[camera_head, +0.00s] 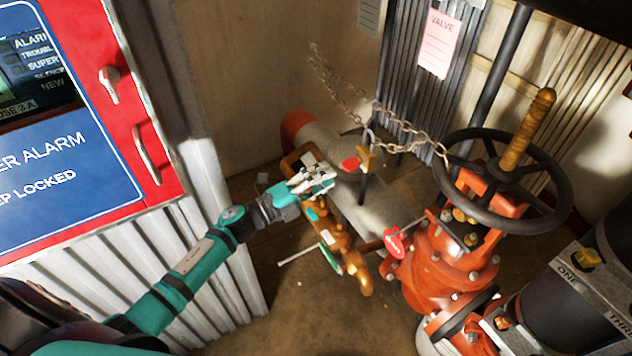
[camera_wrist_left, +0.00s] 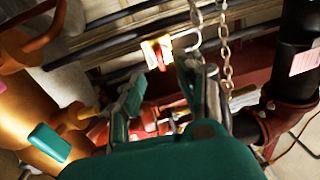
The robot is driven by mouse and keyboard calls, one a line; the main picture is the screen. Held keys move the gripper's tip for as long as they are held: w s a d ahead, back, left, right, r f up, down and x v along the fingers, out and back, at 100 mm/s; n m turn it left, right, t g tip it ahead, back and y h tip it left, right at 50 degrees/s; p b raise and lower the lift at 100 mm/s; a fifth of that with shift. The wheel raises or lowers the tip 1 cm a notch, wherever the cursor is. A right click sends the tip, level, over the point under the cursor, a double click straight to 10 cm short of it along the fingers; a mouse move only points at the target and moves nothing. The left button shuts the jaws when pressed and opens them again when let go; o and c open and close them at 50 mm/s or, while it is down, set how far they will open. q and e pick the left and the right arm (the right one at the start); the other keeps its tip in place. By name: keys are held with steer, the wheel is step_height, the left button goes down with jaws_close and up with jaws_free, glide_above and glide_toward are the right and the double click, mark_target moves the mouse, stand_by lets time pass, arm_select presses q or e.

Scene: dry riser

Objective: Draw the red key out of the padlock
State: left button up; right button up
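The brass padlock (camera_head: 369,157) hangs from the chain (camera_head: 350,98) in the middle of the head view. The red key (camera_head: 350,164) sticks out of its left side, toward my left gripper (camera_head: 322,178). That gripper is to the left of the key and slightly lower, apart from it in the picture. In the left wrist view the padlock (camera_wrist_left: 163,46) shows beyond the fingers, with red on it. The two fingers of the left gripper (camera_wrist_left: 157,88) are spread, with nothing between them. My right gripper is in neither view.
A red alarm cabinet (camera_head: 150,110) stands at the left. A black handwheel (camera_head: 548,212) on a red valve (camera_head: 440,265) is at the right. Brass fittings (camera_head: 350,262) and a grey pipe (camera_head: 385,222) lie below the padlock. A pink tag (camera_head: 439,43) hangs behind.

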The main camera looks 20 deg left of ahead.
mark_target(348, 165)
arm_select(q)
steer(key=shift+b+x, duration=0.3)
steer(key=shift+x, duration=3.2)
steer(key=shift+c, duration=0.2)
jaws_close()
steer(key=shift+s, duration=0.1)
steer(key=shift+r+p+v, duration=0.15)
steer(key=shift+p+v, duration=0.15)
steer(key=shift+v, duration=1.15)
steer(key=shift+r+p+v, duration=0.2)
steer(key=shift+p+v, duration=0.1)
steer(key=shift+v, duration=1.15)
